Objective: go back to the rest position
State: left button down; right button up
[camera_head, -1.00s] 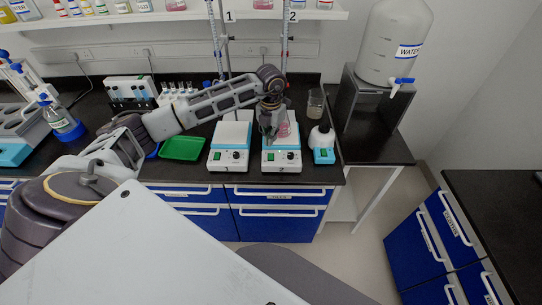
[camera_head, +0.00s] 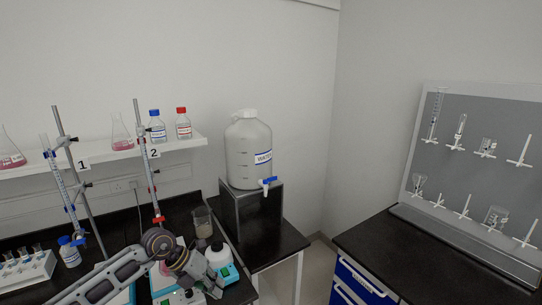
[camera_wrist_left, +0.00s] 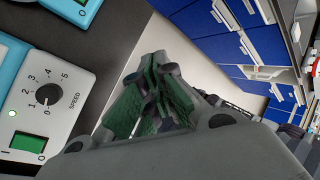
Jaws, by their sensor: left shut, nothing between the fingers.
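My left arm comes in from the lower left of the head view. My left gripper (camera_head: 208,289) is low in that view, over the front of the stirrer under burette 2 (camera_head: 150,180). In the left wrist view its green-padded fingers (camera_wrist_left: 150,103) are closed together with nothing between them. A stirrer with a speed knob (camera_wrist_left: 48,95) is left of the fingers there, apart from them. A flask with pink liquid (camera_head: 163,270) stands behind my wrist, partly hidden by it. My right gripper is not in view.
A water tank (camera_head: 248,150) sits on a dark stand (camera_head: 255,215) to the right. A glassware rack (camera_head: 465,160) is on the right bench. Blue drawers (camera_wrist_left: 225,45) show below the bench edge.

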pick_arm(q)
jog(key=s+d+r+n+t+h, duration=0.25)
jog(key=d+r+h, duration=0.6)
jog(key=d, duration=0.55)
jog(key=w+a+r+n+t, duration=0.3)
jog(key=w+r+n+t, duration=0.1)
jog(key=r+n+t, duration=0.75)
jog(key=s+a+f+n+y, duration=0.2)
jog(key=a+f+n+y, duration=1.35)
jog(key=n, duration=0.25)
jog(key=s+a+f+n+g, duration=0.1)
jog(key=s+f+n+g, duration=0.1)
jog(key=s+f+g, duration=0.7)
jog(key=s+f+n+g, duration=0.1)
jog(key=s+f+g, duration=0.35)
jog(key=s, duration=0.85)
notch_tip(320, 180, down, 35)
jog(key=s, duration=0.3)
jog(key=s+a+f, duration=0.2)
jog(key=s+f, duration=0.7)
jog(key=s, duration=0.2)
jog(key=s+a+f, duration=0.2)
jog(key=s+f, duration=0.8)
jog(key=shift+s+a+g, duration=0.25)
jog(key=shift+s+g, duration=0.1)
